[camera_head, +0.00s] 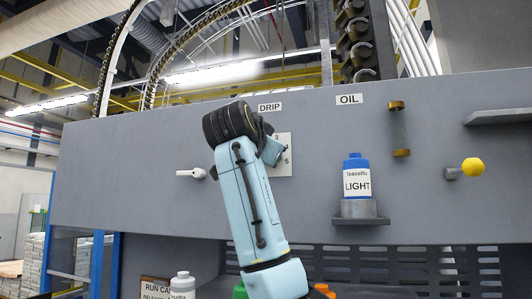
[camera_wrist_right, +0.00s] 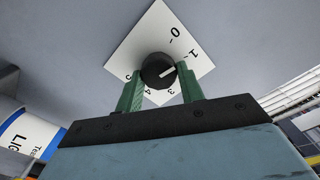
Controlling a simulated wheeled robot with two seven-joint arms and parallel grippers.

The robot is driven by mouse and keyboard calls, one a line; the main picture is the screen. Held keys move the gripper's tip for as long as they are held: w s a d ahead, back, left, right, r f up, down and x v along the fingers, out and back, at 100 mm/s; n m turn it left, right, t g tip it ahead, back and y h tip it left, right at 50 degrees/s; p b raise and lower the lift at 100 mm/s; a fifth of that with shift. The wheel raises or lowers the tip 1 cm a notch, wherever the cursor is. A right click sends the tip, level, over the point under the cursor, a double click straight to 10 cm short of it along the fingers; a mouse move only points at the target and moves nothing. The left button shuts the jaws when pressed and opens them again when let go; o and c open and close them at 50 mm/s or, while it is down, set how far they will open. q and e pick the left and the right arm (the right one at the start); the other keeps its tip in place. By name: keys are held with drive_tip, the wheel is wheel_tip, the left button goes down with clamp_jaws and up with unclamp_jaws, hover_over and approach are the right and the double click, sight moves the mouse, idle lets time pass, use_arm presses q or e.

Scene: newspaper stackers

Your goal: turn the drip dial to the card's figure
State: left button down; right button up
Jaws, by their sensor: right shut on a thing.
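The drip dial (camera_wrist_right: 158,70) is a black knob with a white pointer mark on a white plate (camera_wrist_right: 138,50) with figures. In the right wrist view my right gripper (camera_wrist_right: 160,78) is shut on the knob, one green finger on each side. The mark points right, towards one finger, between the 1 and the 3; the figure there is hidden. In the head view my right arm covers the dial; part of the plate (camera_head: 285,163) shows under the DRIP label (camera_head: 270,107). A run card (camera_head: 155,290) is cut off at the bottom edge; its figure cannot be read.
A blue-capped LIGHT bottle (camera_head: 356,178) stands on a small shelf (camera_head: 360,220) under the OIL label (camera_head: 348,99). A yellow-knobbed lever (camera_head: 472,167) is at the right, a white handle (camera_head: 192,174) at the left. Bottle tops (camera_head: 182,283) show at the bottom.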

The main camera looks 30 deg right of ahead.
drive_tip(key=m+p, duration=0.1)
drive_tip(key=m, duration=1)
drive_tip(key=shift+s+f, duration=0.1)
drive_tip(key=shift+f, duration=0.05)
drive_tip(key=shift+m, duration=0.4)
drive_tip(key=o, duration=1)
drive_tip(key=shift+s, duration=0.1)
